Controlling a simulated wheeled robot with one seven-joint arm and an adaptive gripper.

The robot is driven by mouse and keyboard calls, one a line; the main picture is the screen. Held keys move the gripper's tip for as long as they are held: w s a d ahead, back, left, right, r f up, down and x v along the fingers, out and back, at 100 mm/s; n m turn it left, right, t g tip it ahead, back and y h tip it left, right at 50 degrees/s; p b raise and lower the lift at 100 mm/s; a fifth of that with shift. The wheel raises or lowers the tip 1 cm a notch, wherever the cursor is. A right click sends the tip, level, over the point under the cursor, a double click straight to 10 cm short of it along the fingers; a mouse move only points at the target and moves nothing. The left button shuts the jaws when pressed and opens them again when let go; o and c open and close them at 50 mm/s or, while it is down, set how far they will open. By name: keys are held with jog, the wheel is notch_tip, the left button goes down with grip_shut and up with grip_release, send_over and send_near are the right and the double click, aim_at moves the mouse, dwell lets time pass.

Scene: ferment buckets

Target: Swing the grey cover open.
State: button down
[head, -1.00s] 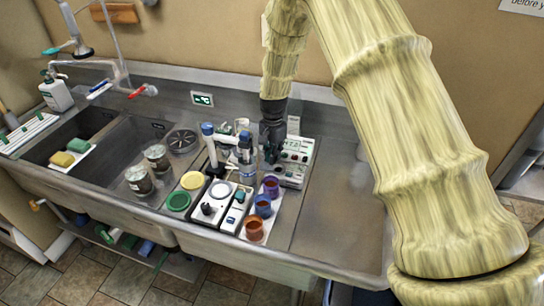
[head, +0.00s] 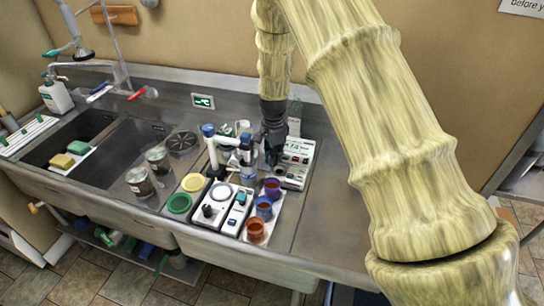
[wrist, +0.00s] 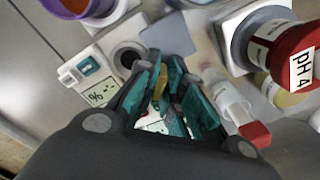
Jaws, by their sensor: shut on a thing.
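My gripper (wrist: 176,92) reaches down over the instruments on the bench, and its teal finger pads are closed in close to each other. In the head view my gripper (head: 272,150) is dark and stands behind the purple cup, and the cover cannot be made out there.
A purple cup (head: 271,187), a blue cup (head: 264,207) and an orange cup (head: 255,230) stand in front. A control box (head: 295,162) is close on the right. A red-capped pH 4 bottle (wrist: 275,45) is near the fingers. Bare steel lies further right.

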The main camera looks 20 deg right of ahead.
jog(key=c, duration=1.5)
grip_release()
jog(key=shift+s, duration=0.1)
jog(key=shift+c, duration=0.2)
jog(key=shift+r, duration=0.1)
jog(key=shift+r, duration=0.3)
notch_tip(320, 180, up, 11)
